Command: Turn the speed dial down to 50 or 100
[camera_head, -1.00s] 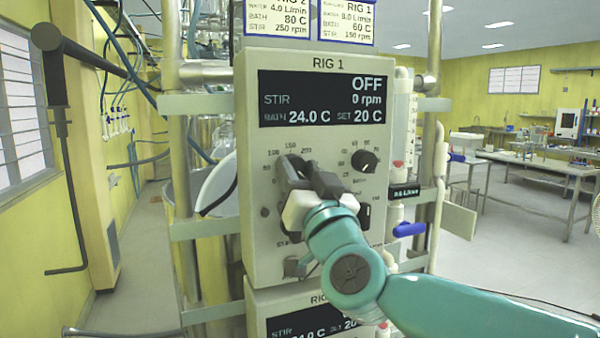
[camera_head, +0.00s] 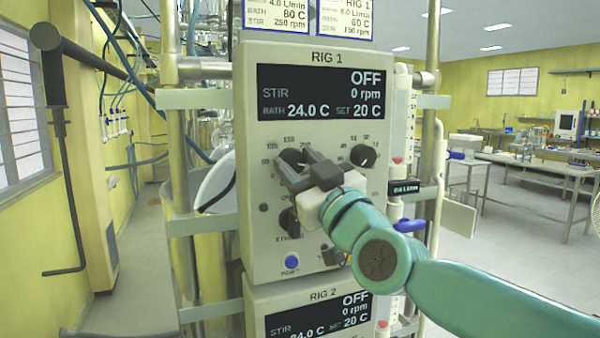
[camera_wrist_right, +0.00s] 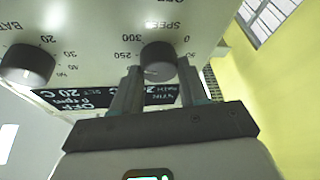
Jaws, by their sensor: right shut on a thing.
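The RIG 1 control box (camera_head: 262,220) faces me in the head view. Its display (camera_head: 315,93) reads OFF, 0 rpm, bath 24.0 C, set 20 C. The dark round speed dial (camera_head: 292,157) is partly hidden by my right gripper (camera_head: 296,168). In the right wrist view, the speed dial (camera_wrist_right: 157,62) sits between the fingers of my right gripper (camera_wrist_right: 157,82), which is shut on it. There the panel appears upside down, with SPEED, 0, 250 and 300 legible by the dial. A pale pointer mark shows on the dial, but its exact setting is unclear. My left gripper is not in view.
A second dark dial (camera_head: 363,157) is right of the speed dial; it also shows in the wrist view (camera_wrist_right: 27,66). A blue reset button (camera_head: 292,261) is lower left on the panel. The RIG 2 box (camera_head: 260,320) is directly below. Metal posts and glassware flank the boxes.

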